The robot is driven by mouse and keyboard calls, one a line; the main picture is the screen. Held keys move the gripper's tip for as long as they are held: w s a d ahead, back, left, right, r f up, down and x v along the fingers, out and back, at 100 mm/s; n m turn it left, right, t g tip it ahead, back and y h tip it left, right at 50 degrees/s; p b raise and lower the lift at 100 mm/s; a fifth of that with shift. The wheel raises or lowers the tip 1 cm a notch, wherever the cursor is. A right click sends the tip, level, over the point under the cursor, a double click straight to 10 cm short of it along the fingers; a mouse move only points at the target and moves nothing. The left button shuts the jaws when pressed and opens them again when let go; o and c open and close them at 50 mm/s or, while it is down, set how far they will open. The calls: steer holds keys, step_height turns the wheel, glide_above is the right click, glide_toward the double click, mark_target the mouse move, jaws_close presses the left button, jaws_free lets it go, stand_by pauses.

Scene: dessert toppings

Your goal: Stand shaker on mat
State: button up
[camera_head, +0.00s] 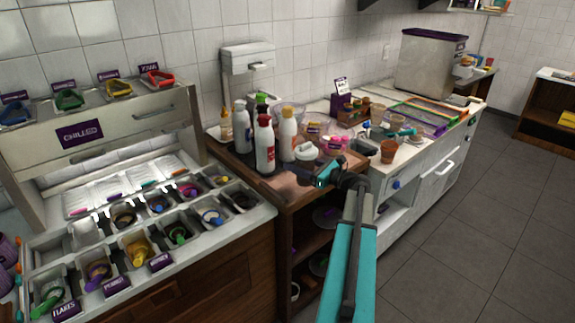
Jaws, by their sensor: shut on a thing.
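My gripper (326,174), teal and dark, reaches over the front of the wooden counter section in the middle of the view. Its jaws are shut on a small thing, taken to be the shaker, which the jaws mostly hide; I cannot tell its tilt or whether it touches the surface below. A dark mat (243,161) lies on this section under the bottles, left of my gripper. Flat coloured frames, green, orange and purple (428,121), lie on the white counter farther right. I cannot tell which of these is the task's mat.
A chilled topping station (130,225) fills the left.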

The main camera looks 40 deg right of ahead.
steer(key=w, duration=0.2)
steer(key=w+p, duration=0.1)
steer(key=w+d, duration=0.1)
steer(key=w, duration=0.1)
steer(key=shift+w+f, duration=0.25)
steer(key=shift+w, duration=0.1)
steer(key=shift+f+p, duration=0.1)
steer(key=shift+p, duration=0.2)
steer(key=shift+f+p, duration=0.65)
steer(key=shift+f, duration=1)
steer(key=shift+f, duration=0.15)
steer(key=o, duration=1.3)
steer(key=shift+r, duration=0.2)
steer(key=s+b, duration=0.1)
steer(key=s, duration=0.3)
steer(key=s+d+b, duration=0.1)
steer(key=s, duration=0.3)
steer(key=s+d+b, duration=0.1)
steer(key=s, duration=0.3)
steer(key=shift+d, duration=0.25)
